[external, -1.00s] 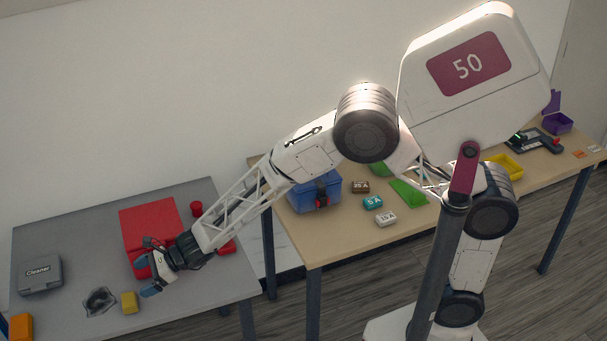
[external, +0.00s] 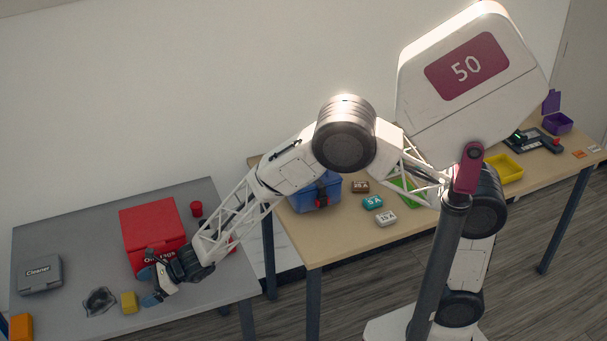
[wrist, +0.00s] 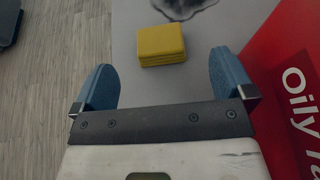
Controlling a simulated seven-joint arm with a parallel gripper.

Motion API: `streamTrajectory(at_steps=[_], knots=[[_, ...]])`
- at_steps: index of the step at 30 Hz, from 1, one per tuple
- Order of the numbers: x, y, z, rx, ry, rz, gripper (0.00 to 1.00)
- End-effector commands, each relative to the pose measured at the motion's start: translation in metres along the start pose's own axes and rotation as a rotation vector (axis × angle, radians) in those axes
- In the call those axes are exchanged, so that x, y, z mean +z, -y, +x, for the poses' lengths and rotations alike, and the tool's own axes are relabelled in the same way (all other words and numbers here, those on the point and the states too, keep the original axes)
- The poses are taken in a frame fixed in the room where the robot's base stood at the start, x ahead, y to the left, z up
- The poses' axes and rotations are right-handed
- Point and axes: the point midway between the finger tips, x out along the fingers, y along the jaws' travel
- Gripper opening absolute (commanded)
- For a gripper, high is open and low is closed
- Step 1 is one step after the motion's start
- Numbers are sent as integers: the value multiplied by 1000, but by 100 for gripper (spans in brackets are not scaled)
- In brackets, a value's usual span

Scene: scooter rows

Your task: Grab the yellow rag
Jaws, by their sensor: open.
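The yellow rag (external: 129,302) is a small folded block lying on the grey table near its front edge. In the wrist view the yellow rag (wrist: 161,44) lies ahead of my gripper, between the lines of the two fingers and apart from them. My gripper (external: 150,286) is over the grey table, just right of the rag in the external view. In the wrist view my gripper (wrist: 160,82) has its two blue fingers wide apart with nothing between them.
A red box (external: 152,232) lettered "Oily Rags" stands close beside my gripper, at the right in the wrist view (wrist: 290,90). A dark stain or cloth (external: 99,301) lies left of the rag. A grey Cleaner case (external: 40,275) and an orange block (external: 20,326) are farther left.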

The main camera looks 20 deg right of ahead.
Motion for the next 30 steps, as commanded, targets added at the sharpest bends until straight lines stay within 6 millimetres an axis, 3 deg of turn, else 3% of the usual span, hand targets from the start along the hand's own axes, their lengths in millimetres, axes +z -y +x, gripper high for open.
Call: streamTrajectory(at_steps=[5,20,30], knots=[[-1,0,10,1,-1,0,100],[-1,-1,15,1,-1,0,100],[-2,-3,44,0,-1,0,100]])
